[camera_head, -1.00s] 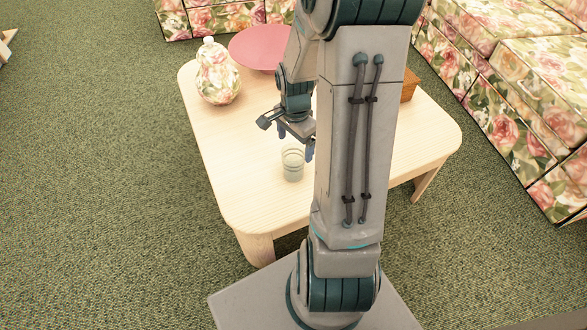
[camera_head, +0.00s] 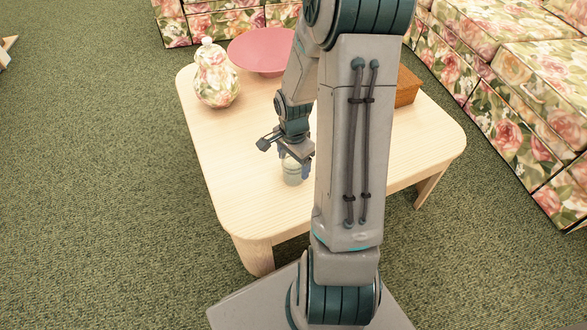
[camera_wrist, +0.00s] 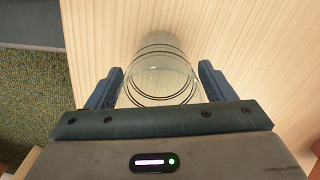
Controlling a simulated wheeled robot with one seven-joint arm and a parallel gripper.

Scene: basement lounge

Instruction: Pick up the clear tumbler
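The clear tumbler (camera_head: 293,172) stands upright on the pale wooden table (camera_head: 240,190), near its front edge. In the head view my gripper (camera_head: 292,165) is right over the tumbler and hides its upper part. In the wrist view the tumbler (camera_wrist: 160,78) lies between the two fingers of my gripper (camera_wrist: 160,85). The fingers are spread, one on each side of the glass. A small gap shows on the right; on the left the finger is very close to the glass, and I cannot tell whether it touches.
A floral vase (camera_head: 216,78) stands at the table's back left. A pink bowl (camera_head: 258,52) is at the back, and a brown box (camera_head: 407,87) at the back right, partly behind my arm. Floral sofas (camera_head: 520,90) stand beyond the table. The table's left front is clear.

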